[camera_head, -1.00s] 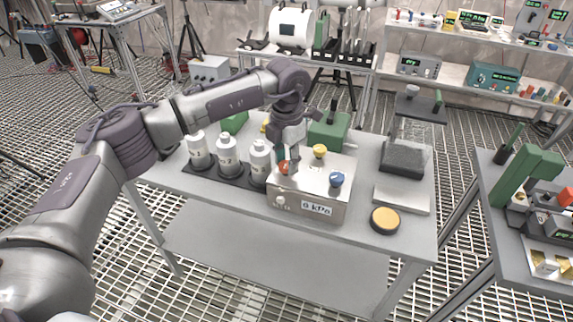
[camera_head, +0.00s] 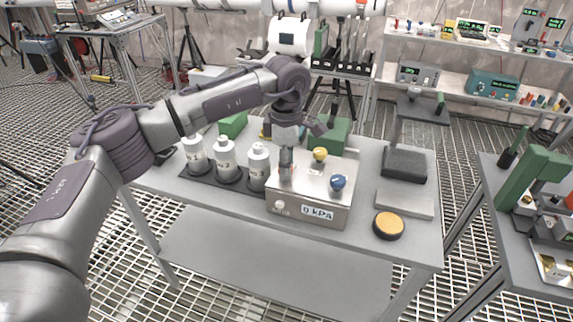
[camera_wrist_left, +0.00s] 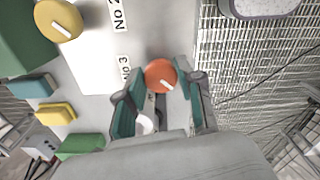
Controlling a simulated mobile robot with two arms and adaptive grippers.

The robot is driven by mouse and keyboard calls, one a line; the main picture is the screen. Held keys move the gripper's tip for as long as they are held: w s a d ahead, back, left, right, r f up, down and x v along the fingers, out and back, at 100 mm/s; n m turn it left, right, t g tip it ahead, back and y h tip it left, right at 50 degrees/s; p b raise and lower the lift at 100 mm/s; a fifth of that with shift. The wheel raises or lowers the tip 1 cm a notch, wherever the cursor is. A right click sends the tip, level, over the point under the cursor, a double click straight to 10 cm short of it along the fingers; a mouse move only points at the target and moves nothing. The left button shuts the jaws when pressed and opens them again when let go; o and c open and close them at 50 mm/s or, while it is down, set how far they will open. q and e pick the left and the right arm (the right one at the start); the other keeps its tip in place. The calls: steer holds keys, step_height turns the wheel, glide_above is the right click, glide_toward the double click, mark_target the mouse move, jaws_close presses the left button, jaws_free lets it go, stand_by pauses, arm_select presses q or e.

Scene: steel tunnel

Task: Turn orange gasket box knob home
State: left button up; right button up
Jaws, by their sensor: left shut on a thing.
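The steel gasket box (camera_head: 308,200) stands on the grey table, with a display reading 0 kPa on its front. A yellow knob (camera_head: 319,154) and a blue knob (camera_head: 338,182) stand clear on its top. My left gripper (camera_head: 286,170) points down over the box's left side, where it mostly hides the orange knob. In the left wrist view the orange knob (camera_wrist_left: 160,75) sits between the fingertips of my left gripper (camera_wrist_left: 159,100), which is shut on it. The knob's white line slants toward lower right. The yellow knob (camera_wrist_left: 58,20) is at upper left there. My right gripper is not in view.
Several white bottles (camera_head: 227,160) stand on a dark tray close to the box's left. A green block (camera_head: 332,132) is behind the box. A round orange-topped disc (camera_head: 388,225) and a flat grey plate (camera_head: 405,203) lie to its right.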

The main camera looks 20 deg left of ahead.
arm_select(q)
steer(key=shift+r+m, duration=0.15)
steer(key=shift+m, duration=0.35)
steer(key=o, duration=1.2)
steer(key=shift+c, duration=0.2)
step_height(320, 180, up, 12)
